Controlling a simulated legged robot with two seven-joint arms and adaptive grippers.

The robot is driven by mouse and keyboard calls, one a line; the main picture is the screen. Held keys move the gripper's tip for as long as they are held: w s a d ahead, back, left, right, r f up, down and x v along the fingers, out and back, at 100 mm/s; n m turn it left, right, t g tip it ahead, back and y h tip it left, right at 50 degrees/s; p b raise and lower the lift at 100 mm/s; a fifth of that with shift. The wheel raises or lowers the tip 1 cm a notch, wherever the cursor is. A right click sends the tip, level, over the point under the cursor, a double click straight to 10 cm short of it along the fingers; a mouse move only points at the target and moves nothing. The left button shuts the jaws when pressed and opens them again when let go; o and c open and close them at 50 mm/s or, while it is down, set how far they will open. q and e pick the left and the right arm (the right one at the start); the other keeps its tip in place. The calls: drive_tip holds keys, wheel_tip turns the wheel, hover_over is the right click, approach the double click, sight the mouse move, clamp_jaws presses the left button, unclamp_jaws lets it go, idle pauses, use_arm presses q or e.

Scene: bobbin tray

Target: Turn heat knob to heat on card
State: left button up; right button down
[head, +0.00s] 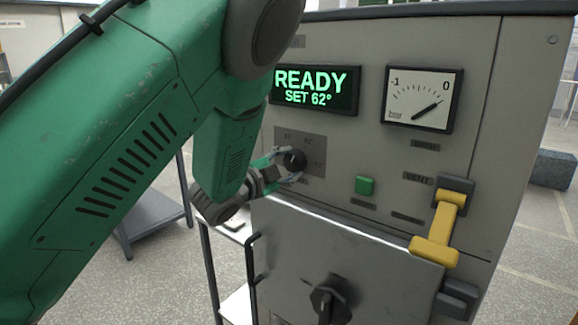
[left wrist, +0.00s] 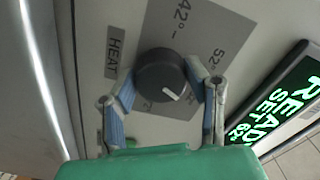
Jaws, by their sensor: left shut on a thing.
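The black round heat knob (head: 295,160) is on the grey front panel, below the display. In the left wrist view the knob (left wrist: 158,72) has a white pointer line running toward the lower right of that picture. A grey scale plate (left wrist: 222,40) around it reads 42° and 52°; another mark is partly hidden near the knob. A HEAT label (left wrist: 115,52) is beside it. My left gripper (head: 289,165) is shut on the knob, with a blue-padded finger on each side. The display (head: 315,89) reads READY, SET 62°. I cannot make out a card. My right gripper is not in view.
A dial gauge (head: 423,98), a green button (head: 364,186) and a yellow vent handle (head: 439,230) are to the right of the knob. A metal door (head: 345,255) with a black knob (head: 330,300) is below. A low table stands at left.

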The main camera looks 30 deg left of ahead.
use_arm(q)
drive_tip(key=shift+r, duration=0.1)
drive_tip(key=o, duration=1)
drive_tip(key=shift+o, duration=0.7)
drive_tip(key=shift+w+d, duration=0.1)
drive_tip(key=shift+s, duration=0.3)
drive_tip(key=s+a, duration=0.1)
drive_tip(key=s, duration=1)
drive_tip(key=shift+s, duration=0.15)
drive_tip(key=shift+f, duration=0.2)
